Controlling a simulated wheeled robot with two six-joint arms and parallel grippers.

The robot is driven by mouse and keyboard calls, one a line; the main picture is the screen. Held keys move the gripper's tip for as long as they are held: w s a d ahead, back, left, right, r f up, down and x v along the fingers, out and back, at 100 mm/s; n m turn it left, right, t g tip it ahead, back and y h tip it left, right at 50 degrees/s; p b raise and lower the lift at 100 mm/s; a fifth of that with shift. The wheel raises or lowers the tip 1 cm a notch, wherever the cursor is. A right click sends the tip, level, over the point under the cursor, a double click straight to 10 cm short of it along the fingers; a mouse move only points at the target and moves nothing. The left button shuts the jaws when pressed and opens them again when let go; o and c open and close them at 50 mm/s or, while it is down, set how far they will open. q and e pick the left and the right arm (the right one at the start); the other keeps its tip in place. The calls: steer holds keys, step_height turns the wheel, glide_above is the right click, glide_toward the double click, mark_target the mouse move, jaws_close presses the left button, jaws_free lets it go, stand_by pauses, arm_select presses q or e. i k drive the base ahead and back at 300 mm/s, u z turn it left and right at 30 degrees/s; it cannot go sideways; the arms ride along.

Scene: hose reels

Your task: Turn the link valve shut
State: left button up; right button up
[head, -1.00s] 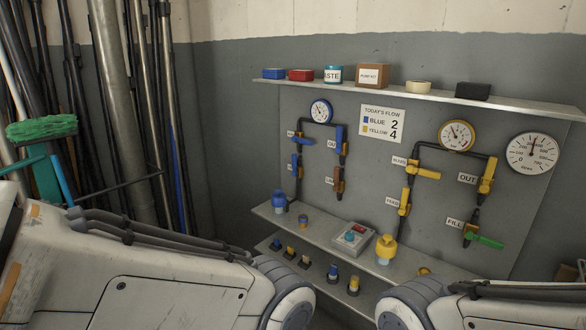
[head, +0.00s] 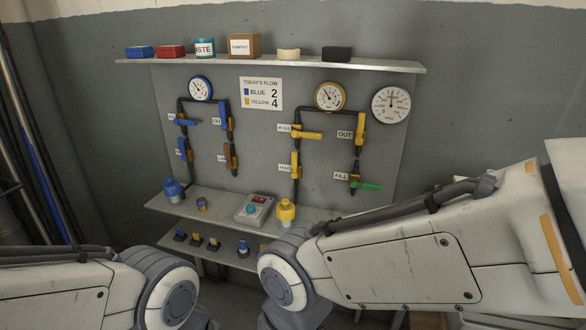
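A brown-handled valve (head: 228,159) sits low on the right pipe of the blue-gauge circuit. The small label beside it seems to begin with "LI", so it looks like the link valve. Its handle stands roughly upright, along the pipe. Above it is a blue-handled valve (head: 226,117), also upright. To its left are two more blue-handled valves, the upper one (head: 187,122) lying level. Both my arms reach in at the bottom of the head view, below the panel. Neither gripper is in view, and nothing touches the valves.
A shelf (head: 154,206) below the valves carries a blue bottle (head: 172,189), a button box (head: 254,208) and a yellow bottle (head: 286,212). Yellow-handled valves (head: 296,171) and a green-handled valve (head: 366,186) sit farther right. Poles (head: 32,150) lean at the left.

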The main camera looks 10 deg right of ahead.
mark_target(229, 164)
steer(key=z, duration=0.5)
steer(key=i, duration=1.1)
steer(key=u, duration=0.15)
